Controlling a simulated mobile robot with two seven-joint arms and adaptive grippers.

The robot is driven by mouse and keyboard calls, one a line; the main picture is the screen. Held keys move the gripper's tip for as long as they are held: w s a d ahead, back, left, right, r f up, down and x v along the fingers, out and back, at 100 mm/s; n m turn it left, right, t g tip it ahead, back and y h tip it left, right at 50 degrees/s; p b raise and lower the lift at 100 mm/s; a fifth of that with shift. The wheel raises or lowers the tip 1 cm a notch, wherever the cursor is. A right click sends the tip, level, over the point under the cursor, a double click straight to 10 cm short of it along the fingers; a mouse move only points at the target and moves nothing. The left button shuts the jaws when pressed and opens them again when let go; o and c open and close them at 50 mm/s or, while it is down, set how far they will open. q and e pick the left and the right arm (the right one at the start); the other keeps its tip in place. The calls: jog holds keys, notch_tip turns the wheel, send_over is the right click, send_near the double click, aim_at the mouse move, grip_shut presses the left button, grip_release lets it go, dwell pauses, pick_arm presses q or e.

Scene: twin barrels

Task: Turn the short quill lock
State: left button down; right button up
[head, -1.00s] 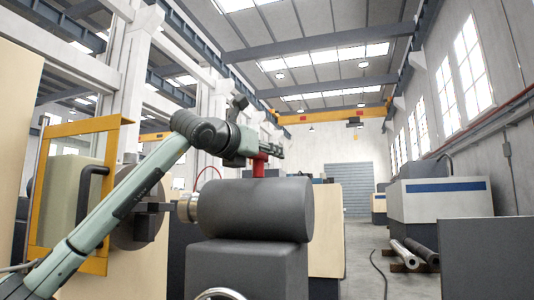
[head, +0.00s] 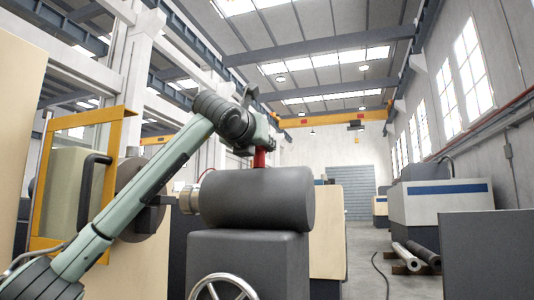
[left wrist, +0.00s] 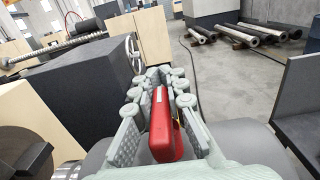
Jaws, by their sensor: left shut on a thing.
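The short quill lock is a red lever (head: 259,158) standing on top of a thick grey barrel (head: 255,200) in the head view. My left gripper (head: 270,141) is at the lever's upper part, and its fingers look foreshortened. In the left wrist view the red lever (left wrist: 162,130) lies between the two pale green fingers of my left gripper (left wrist: 166,84), which is shut on it. The fingers hide part of the lever and its base. My right gripper is not in view.
A handwheel (head: 222,288) is on the grey housing below the barrel. A yellow-framed guard (head: 120,150) stands at left, beside a round chuck (head: 150,195). Metal bars (head: 415,255) lie on the floor at right. A grey panel (head: 488,255) stands at the right edge.

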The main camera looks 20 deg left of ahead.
pick_arm(q)
jog(key=c, duration=1.5)
grip_release()
jog(key=shift+c, duration=0.2)
jog(key=shift+s, duration=0.1)
jog(key=s, duration=1.2)
jog(key=shift+a, duration=0.15)
jog(key=shift+w, duration=0.1)
